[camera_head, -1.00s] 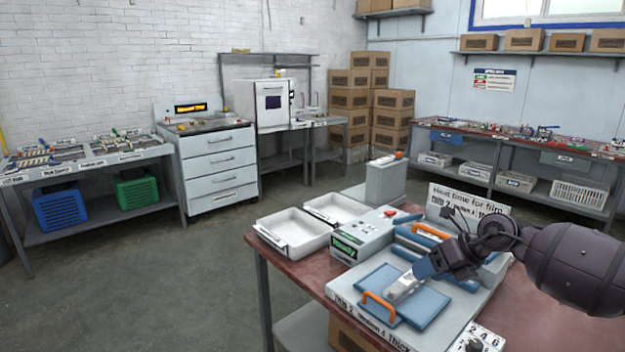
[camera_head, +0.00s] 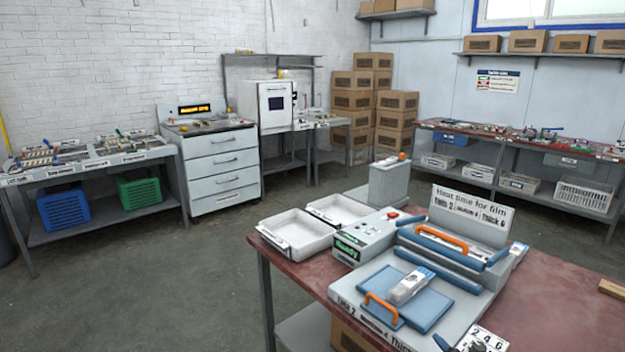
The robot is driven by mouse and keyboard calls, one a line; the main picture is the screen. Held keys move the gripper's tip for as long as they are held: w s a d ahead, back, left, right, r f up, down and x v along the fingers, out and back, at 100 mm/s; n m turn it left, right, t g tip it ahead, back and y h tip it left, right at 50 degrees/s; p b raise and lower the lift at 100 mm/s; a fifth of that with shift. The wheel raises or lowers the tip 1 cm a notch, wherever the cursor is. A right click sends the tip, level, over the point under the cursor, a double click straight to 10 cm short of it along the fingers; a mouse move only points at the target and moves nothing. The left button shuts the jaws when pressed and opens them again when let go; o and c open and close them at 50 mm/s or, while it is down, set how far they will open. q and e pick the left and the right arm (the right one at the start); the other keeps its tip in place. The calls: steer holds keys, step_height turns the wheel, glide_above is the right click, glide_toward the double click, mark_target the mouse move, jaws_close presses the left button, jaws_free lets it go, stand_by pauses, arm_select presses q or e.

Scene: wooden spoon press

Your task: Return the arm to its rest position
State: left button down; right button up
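Neither of my arms nor grippers shows in the head view. The press (camera_head: 440,238) stands on the red-topped table (camera_head: 560,300), with an orange handle on its raised blue upper part. A blue plate (camera_head: 425,306) lies on the press's front bed, with an orange handle (camera_head: 381,308) at its left. A small pale block-like object (camera_head: 411,286) lies on the blue plate, with nothing holding it. A sign about heat time for film (camera_head: 471,206) stands behind the press.
Two white trays (camera_head: 296,233) sit at the table's left edge beside a control box (camera_head: 366,233) with a red button. A wooden piece (camera_head: 612,289) lies at the right edge. A white drawer cabinet (camera_head: 219,170) and benches line the walls. The floor between is clear.

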arm_select(q)
steer(key=shift+s+f, duration=0.1)
steer(key=shift+s, duration=0.15)
arm_select(e)
steer(key=s+d+f+m+g+h, duration=0.2)
steer(key=s+f+m, duration=0.2)
steer(key=s+f, duration=0.4)
steer(key=s+d+f+m+g+h, duration=0.2)
steer(key=s+f, duration=0.7)
steer(key=s, duration=0.6)
steer(key=shift+s+d+m+g, duration=0.4)
steer(key=shift+d+m, duration=0.25)
steer(key=shift+m, duration=0.45)
arm_select(q)
steer(key=shift+w, duration=0.25)
steer(key=shift+s, duration=0.3)
